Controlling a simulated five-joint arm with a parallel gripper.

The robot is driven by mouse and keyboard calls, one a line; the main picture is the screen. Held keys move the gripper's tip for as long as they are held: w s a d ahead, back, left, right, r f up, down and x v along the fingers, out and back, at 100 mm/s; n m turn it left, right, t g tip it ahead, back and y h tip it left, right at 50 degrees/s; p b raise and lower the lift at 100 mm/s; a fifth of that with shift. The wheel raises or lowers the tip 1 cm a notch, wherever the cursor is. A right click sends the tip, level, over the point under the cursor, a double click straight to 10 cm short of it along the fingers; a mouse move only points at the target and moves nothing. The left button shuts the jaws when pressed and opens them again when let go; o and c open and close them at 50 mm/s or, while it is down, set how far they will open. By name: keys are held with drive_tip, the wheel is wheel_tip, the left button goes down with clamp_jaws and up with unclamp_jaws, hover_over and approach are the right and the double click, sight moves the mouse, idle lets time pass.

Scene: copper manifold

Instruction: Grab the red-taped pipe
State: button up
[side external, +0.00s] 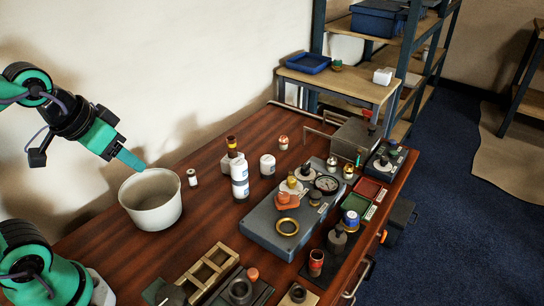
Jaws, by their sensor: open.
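My gripper (130,158) is at the upper left, a teal jaw pointing down and right, just above the far rim of a white round pot (150,205). It is open, with nothing seen between its jaws; the gap itself is hard to see from this side. A short upright cylinder with a red band (316,263) stands near the front edge of the table, far to the right of my gripper. It may be the red-taped pipe, but it is too small to be sure.
A grey panel (262,232) with a gauge and fittings lies mid-table. White containers (240,180) stand between it and the pot. A wooden divided tray (208,268) is at the front. A grey box (352,138) stands at the back right. Bare wood (120,255) shows left of the tray.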

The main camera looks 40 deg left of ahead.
drive_tip(key=shift+w, duration=0.1)
drive_tip(key=m+g, duration=0.2)
drive_tip(key=g, duration=0.4)
hover_over(317, 254)
drive_tip(key=f, duration=1.4)
drive_tip(key=shift+w+a+f, duration=0.15)
drive_tip(key=shift+a, duration=0.1)
drive_tip(key=shift+d+f, duration=0.15)
drive_tip(key=shift+d, duration=0.1)
drive_tip(key=shift+s+f, duration=0.2)
drive_tip(key=shift+f, duration=3.7)
